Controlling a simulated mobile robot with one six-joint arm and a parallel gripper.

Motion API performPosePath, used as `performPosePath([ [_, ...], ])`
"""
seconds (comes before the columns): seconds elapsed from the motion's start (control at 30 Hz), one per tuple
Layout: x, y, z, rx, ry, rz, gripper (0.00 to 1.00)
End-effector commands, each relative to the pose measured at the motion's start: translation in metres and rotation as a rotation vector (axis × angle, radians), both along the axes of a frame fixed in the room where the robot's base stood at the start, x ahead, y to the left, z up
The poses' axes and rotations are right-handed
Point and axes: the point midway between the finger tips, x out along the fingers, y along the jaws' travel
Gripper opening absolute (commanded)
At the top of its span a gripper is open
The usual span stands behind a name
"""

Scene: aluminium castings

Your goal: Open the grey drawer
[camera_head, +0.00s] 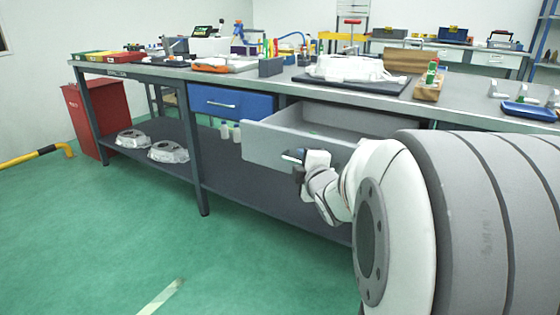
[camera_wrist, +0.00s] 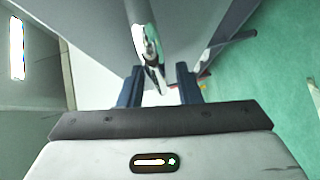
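My gripper (camera_head: 294,156) is at the drawer's front panel. In the wrist view, the drawer's metal handle (camera_wrist: 142,38) comes down from the top, and its lower end lies between or just beyond my two dark fingers (camera_wrist: 160,85). The fingers stand apart, with a visible gap beside the handle. Whether one finger touches the handle is unclear.
A shut blue drawer (camera_head: 232,103) is left of the grey one. The bench (camera_head: 300,85) carries tools and a white casting (camera_head: 345,69). Its lower shelf (camera_head: 250,185) holds castings and bottles. A red bin (camera_head: 95,117) stands at left. The green floor in front is clear.

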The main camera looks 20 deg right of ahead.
Motion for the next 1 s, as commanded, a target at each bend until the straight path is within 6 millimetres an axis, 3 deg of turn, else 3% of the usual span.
performPosePath([
  [0.3,-0.004,0.000,0.002,0.001,0.000,-0.001,0.32],
  [0.7,-0.065,0.009,0.011,-0.001,-0.002,-0.002,0.32],
  [1.0,-0.078,0.011,0.010,0.001,0.001,-0.002,0.32],
])
